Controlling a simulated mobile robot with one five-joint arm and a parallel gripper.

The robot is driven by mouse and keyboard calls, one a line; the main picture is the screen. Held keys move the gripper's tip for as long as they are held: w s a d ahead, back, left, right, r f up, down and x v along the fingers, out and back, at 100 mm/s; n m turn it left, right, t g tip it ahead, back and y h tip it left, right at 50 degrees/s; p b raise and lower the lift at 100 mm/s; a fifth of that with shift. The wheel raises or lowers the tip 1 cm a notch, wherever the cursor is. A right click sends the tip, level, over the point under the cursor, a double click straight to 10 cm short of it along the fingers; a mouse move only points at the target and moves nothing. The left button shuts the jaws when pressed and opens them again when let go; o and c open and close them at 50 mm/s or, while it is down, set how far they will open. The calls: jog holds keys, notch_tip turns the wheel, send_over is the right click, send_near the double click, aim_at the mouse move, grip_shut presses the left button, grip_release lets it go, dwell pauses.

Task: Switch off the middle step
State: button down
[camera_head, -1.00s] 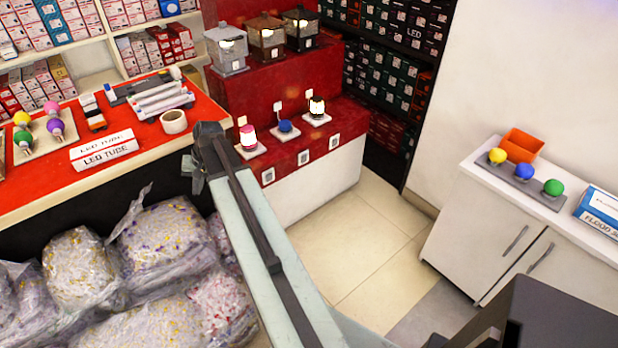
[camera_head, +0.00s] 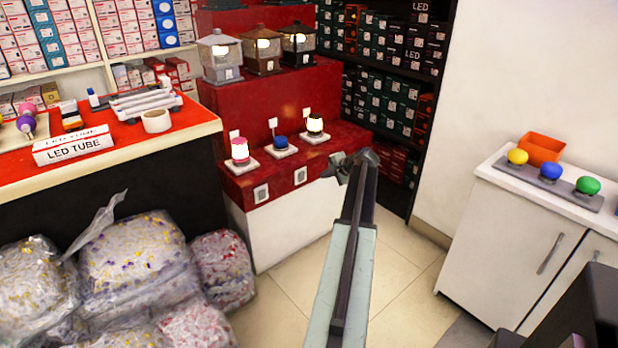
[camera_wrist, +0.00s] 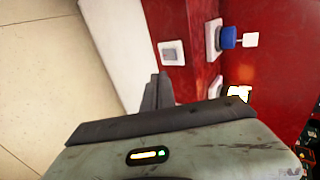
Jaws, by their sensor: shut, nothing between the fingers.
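A red stepped display stands ahead. Its lower step (camera_head: 275,192) carries a pink lamp (camera_head: 240,151), lit, a blue lamp (camera_head: 281,141), which looks unlit, and a black lamp (camera_head: 315,125), lit. White switches sit on the step's front: a left one (camera_head: 261,193) and a middle one (camera_head: 300,176); my gripper covers the right one's area. My gripper (camera_head: 352,160) is shut and empty, at the right end of the step. In the wrist view my fingers (camera_wrist: 157,92) point toward the red front, close to a white switch (camera_wrist: 172,52) below the blue lamp (camera_wrist: 229,37).
Lit lanterns (camera_head: 262,44) stand on the upper step. An orange counter (camera_head: 185,125) and filled plastic bags (camera_head: 130,262) are at left. A white cabinet (camera_head: 515,235) with coloured bulbs is at right. Tiled floor (camera_head: 290,290) is clear between.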

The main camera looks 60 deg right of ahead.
aim_at(301, 173)
jog(key=b+x, duration=0.2)
jog(key=x, duration=0.2)
jog(key=w+r+b+x, duration=0.1)
jog(key=x, duration=0.3)
jog(key=r+b+x, duration=0.1)
jog(key=b+x, duration=0.1)
jog(key=x, duration=0.2)
jog(key=shift+w+d+f+b, duration=0.15)
jog(key=shift+w+d+b, duration=0.15)
jog(key=shift+w, duration=0.3)
jog(key=shift+w+a, duration=0.1)
jog(key=shift+w, duration=0.35)
jog(key=shift+s, duration=0.35)
jog(key=shift+r+p, duration=0.9)
jog(key=shift+p, duration=0.15)
